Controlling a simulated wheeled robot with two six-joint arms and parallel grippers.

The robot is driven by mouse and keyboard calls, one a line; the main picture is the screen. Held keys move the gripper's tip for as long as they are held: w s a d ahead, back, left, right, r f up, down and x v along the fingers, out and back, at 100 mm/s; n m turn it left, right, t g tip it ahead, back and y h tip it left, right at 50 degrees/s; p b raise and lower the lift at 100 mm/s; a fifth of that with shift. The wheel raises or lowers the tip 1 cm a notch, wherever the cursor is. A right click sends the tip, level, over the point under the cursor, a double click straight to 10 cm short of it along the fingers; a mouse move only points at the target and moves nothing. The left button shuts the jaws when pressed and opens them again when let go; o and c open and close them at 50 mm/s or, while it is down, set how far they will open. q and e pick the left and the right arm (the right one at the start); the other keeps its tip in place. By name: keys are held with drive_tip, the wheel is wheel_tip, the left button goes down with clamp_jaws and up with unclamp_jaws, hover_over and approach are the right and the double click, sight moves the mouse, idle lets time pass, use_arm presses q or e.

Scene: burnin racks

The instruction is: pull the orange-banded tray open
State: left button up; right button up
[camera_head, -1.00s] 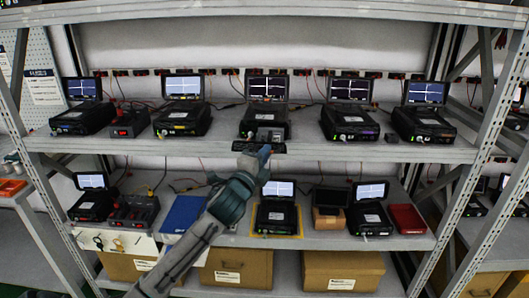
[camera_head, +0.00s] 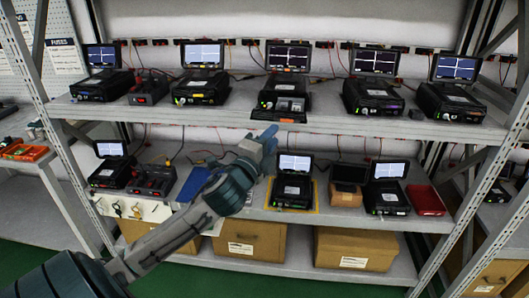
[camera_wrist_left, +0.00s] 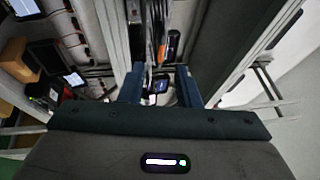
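On the upper shelf, the middle black test unit (camera_head: 285,88) has its screen raised. A dark tray (camera_head: 278,117) juts from its front past the shelf edge, with small grey parts behind it. My right gripper is not in view.
More test units stand either side, including one with a yellow label (camera_head: 200,88). The upper shelf's front edge (camera_head: 370,128) runs close to my gripper. Cardboard boxes (camera_head: 250,241) sit underneath.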

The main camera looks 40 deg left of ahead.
use_arm(q)
drive_tip(key=shift+b+v, duration=0.35)
drive_tip(key=shift+v, duration=1.55)
